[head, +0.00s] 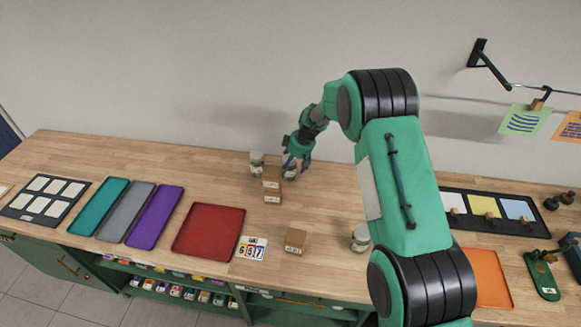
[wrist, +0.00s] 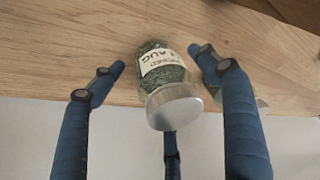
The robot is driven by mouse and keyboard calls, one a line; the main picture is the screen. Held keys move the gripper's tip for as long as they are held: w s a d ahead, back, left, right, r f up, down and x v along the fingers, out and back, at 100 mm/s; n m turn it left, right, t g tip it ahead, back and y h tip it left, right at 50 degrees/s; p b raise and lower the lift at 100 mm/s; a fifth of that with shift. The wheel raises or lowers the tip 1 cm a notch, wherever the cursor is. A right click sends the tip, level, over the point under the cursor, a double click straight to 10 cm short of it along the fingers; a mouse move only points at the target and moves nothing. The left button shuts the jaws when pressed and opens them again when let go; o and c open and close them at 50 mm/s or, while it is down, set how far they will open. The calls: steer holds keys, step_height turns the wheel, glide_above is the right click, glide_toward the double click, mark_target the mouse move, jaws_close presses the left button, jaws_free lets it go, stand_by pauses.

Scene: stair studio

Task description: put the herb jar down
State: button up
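The herb jar (wrist: 162,75) is clear glass with dark green herbs, a silver lid and a white label reading AUG. In the wrist view it stands on the wooden worktop (wrist: 60,45) between the fingers of my gripper (wrist: 157,62). A gap shows between the left finger and the jar; the right fingertip is close beside it. A third finger is partly hidden behind the lid. My gripper looks open around the jar. In the head view my gripper (head: 297,160) is at the back of the worktop, and the jar (head: 289,170) is partly hidden below it.
Another jar (head: 257,163) stands just left of my gripper. A red tray (head: 208,231), a number card (head: 251,248), another box (head: 295,240) and a jar (head: 360,238) are nearer the front edge. The back left worktop is clear.

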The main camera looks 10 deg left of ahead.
steer(key=shift+r, duration=0.15)
steer(key=p+v, duration=0.1)
steer(key=v, duration=1.1)
stand_by(0.9)
steer(key=s+d+r+m+t, duration=0.1)
steer(key=s+d+r+m, duration=0.1)
steer(key=s+d+r, duration=0.65)
steer(key=s+d+r+m+t+h, duration=0.15)
steer(key=s+d+r, duration=0.35)
steer(key=r, duration=0.6)
steer(key=s+d+r+m, duration=0.3)
steer(key=s+d+r, duration=0.3)
steer(key=s+r, duration=0.25)
steer(key=s+d+r+m+t+h, duration=0.1)
steer(key=s+d+m, duration=0.2)
steer(key=s, duration=1.2)
steer(key=s+d+r+m+t+h, duration=0.1)
steer(key=s+d+m, duration=0.2)
steer(key=s+d, duration=0.7)
steer(key=s, duration=0.5)
steer(key=shift+s+r, duration=0.35)
steer(key=shift+r, duration=0.05)
